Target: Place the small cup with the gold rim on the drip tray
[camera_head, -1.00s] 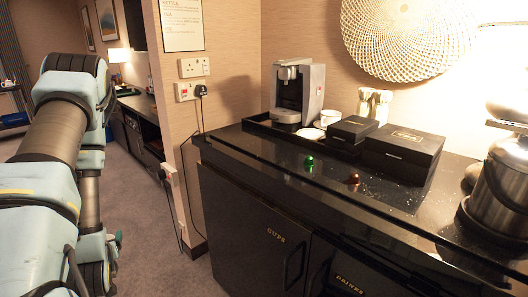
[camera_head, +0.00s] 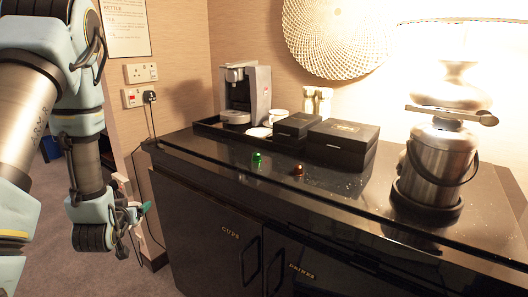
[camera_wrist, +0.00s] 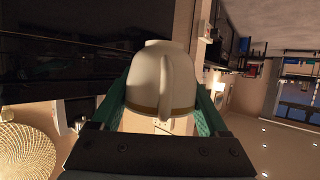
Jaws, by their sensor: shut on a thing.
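My gripper (camera_wrist: 162,112) is shut on the small white cup (camera_wrist: 162,75), with a green finger on either side. A gold band shows along the cup's rim, at the lower side in the wrist view. In the head view my gripper (camera_head: 140,211) hangs at the left, in front of the counter's left end and apart from it. The cup is hard to make out there. The coffee machine (camera_head: 262,93) stands at the back left of the counter. Its drip tray (camera_head: 236,117) is at the machine's foot, below the spout, and looks empty.
A white cup (camera_head: 279,117) and a saucer (camera_head: 258,133) are beside the machine on a black tray (camera_head: 208,128). Black boxes (camera_head: 343,143) stand to the right. Green (camera_head: 257,159) and brown (camera_head: 298,169) capsules lie in front.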

